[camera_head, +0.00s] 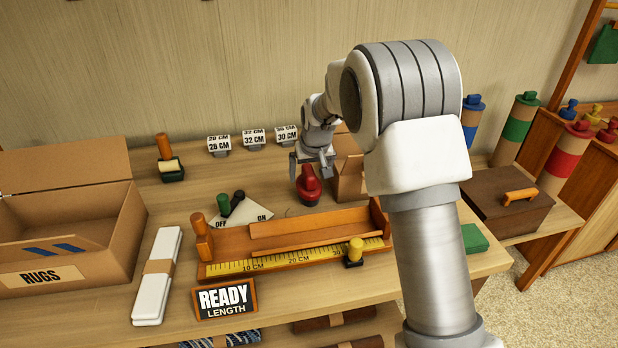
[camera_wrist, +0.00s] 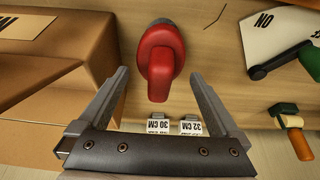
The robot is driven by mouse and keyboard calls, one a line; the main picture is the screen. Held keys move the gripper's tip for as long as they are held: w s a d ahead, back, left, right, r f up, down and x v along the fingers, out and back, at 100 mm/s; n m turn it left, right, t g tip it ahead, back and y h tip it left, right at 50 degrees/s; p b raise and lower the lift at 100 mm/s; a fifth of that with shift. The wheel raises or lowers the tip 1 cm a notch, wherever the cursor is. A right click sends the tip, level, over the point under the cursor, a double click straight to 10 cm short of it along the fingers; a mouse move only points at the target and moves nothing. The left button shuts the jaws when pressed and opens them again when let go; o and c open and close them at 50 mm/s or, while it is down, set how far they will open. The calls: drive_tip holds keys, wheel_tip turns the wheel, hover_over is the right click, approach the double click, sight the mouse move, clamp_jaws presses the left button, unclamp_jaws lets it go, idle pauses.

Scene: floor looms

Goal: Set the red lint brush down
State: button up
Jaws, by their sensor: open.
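The red lint brush (camera_head: 308,187) stands on the wooden table behind the measuring tray in the head view. In the wrist view its red body (camera_wrist: 158,62) lies ahead of and between the fingers, with a gap on both sides. My gripper (camera_head: 307,165) is open just above and behind it in the head view. The wrist view shows both fingers of my gripper (camera_wrist: 158,82) spread wide, with nothing between their pads touching. The underside of the brush is mostly hidden.
A cardboard box (camera_head: 350,180) stands close right of the brush. The wooden measuring tray (camera_head: 225,268) lies in front, and the OFF/ON card (camera_head: 245,213) with its lever is to the left. Length signs (camera_head: 254,139) stand behind. A RUGS box (camera_head: 110,262) is at far left.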

drive_tip(key=p+v, duration=0.1)
drive_tip(key=v, duration=0.7)
